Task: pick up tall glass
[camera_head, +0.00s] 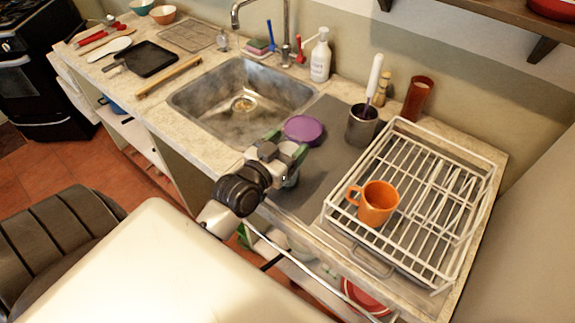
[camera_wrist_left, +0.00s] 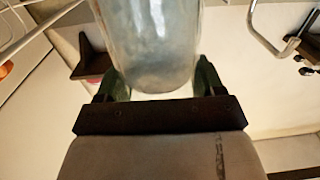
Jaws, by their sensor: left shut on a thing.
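The tall glass (camera_wrist_left: 160,45) is clear and slightly bluish, and fills the top middle of the left wrist view. My left gripper (camera_wrist_left: 160,83) is shut on it, with one green fingertip on each side. In the head view my left gripper (camera_head: 287,147) is over the front edge of the counter, between the sink and the dish rack. There the glass is mostly hidden by my gripper and cannot be made out clearly. My right gripper is not in view.
A white wire dish rack (camera_head: 447,262) with an orange mug (camera_head: 378,203) stands to the right. A purple lid (camera_head: 304,129) lies just beyond my gripper. A dark utensil cup (camera_head: 362,127) stands behind. The sink (camera_head: 243,100) is to the left.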

